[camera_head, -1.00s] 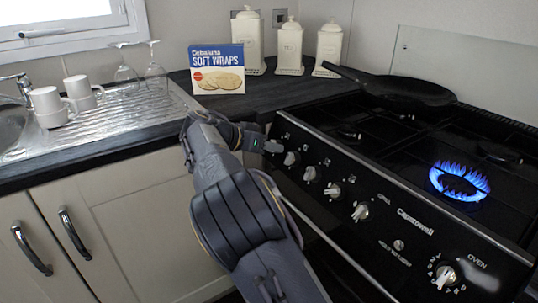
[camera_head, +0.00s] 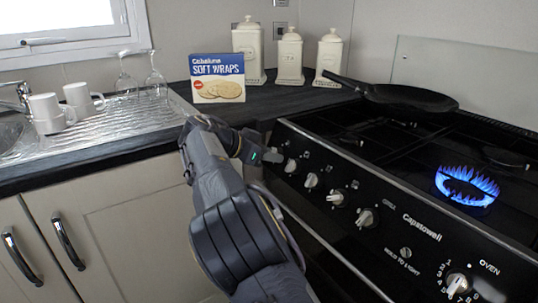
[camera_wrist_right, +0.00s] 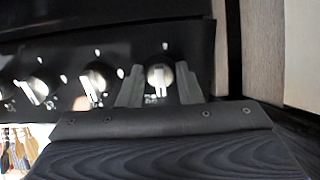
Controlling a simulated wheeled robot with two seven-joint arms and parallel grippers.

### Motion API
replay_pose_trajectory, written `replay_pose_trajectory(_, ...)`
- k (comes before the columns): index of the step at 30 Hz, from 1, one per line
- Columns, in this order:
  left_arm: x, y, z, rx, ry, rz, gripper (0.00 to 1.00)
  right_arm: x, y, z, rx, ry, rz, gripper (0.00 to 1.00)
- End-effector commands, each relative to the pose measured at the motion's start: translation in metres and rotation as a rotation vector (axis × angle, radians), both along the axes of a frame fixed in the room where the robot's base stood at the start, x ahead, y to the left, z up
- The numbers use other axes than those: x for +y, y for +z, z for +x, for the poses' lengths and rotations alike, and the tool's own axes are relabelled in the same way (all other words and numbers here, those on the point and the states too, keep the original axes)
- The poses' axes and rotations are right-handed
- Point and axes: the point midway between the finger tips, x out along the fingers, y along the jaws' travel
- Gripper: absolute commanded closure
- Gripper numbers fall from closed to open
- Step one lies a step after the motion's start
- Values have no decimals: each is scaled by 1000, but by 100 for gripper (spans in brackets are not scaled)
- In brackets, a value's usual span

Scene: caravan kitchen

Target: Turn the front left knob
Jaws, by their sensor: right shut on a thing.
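The hob's black front panel (camera_head: 375,235) carries a row of silver knobs. My left gripper is not in view.
A blue flame (camera_head: 467,186) burns on a right-hand burner. A black pan (camera_head: 410,97) sits at the back of the hob. A soft wraps box (camera_head: 217,79) and white canisters (camera_head: 290,57) stand on the worktop. The oven knob (camera_head: 457,284) is far right.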

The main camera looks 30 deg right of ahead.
Motion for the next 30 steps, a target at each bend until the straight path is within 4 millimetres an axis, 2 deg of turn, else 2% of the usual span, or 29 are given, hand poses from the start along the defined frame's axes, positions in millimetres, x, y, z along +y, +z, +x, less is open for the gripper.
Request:
replay_pose_trajectory(3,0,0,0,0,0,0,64,1,-1,0,2,1,3,91)
replay_pose_trajectory(4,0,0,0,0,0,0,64,1,-1,0,2,1,3,65)
replay_pose_trajectory(8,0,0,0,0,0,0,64,1,-1,0,2,1,2,48)
replay_pose_trajectory(16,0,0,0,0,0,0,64,1,0,0,2,1,1,48)
replay_pose_trajectory(19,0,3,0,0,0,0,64,7,4,0,1,2,0,48)
replay_pose_trajectory(30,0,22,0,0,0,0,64,59,33,-4,1,4,0,48)
